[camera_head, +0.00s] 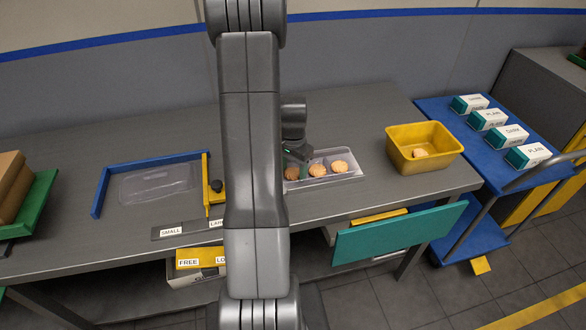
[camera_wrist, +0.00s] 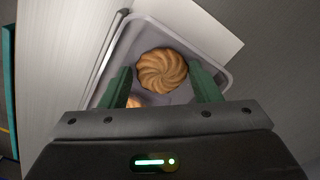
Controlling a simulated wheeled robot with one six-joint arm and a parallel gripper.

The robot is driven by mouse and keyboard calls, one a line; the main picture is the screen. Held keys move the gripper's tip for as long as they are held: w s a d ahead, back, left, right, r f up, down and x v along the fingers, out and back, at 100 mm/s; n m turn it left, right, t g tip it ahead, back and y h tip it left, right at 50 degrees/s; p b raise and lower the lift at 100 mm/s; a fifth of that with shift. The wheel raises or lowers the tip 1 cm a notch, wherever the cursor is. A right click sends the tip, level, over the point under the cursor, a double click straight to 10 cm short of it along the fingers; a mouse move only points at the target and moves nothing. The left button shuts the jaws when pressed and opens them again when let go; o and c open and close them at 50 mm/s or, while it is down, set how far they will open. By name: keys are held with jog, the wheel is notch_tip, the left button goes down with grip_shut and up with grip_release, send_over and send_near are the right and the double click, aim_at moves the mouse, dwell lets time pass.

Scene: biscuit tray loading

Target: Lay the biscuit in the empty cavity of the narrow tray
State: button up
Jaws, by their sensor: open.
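A narrow clear-grey tray (camera_head: 350,178) lies on the table, right of my arm. In it the head view shows a darker brown biscuit (camera_head: 292,173) at the left and two paler biscuits, one in the middle (camera_head: 317,170) and one at the right (camera_head: 339,167). My gripper (camera_wrist: 163,84) is open over the tray. In the wrist view a swirled brown biscuit (camera_wrist: 162,70) lies in the tray, between and just beyond the spread fingers. Part of another biscuit (camera_wrist: 133,103) shows below it, mostly hidden by my gripper. No empty cavity is clearly visible; my arm may hide the tray's left end.
A yellow bin (camera_head: 398,154) with a biscuit (camera_head: 420,153) inside stands to the right. A wider clear tray (camera_head: 155,185) lies in a blue-and-yellow frame (camera_head: 130,167) at the left. A blue cart (camera_head: 450,118) with several cartons stands beyond the table's right end.

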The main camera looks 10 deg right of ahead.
jog(key=shift+r+p, duration=1.3)
jog(key=shift+r, duration=0.9)
jog(key=o, duration=0.5)
jog(key=shift+o, duration=0.2)
jog(key=shift+r, duration=0.1)
notch_tip(320, 180, up, 14)
jog(key=b, duration=0.1)
jog(key=shift+f, duration=0.2)
jog(key=shift+f, duration=0.15)
notch_tip(320, 180, down, 14)
jog(key=shift+f, duration=0.55)
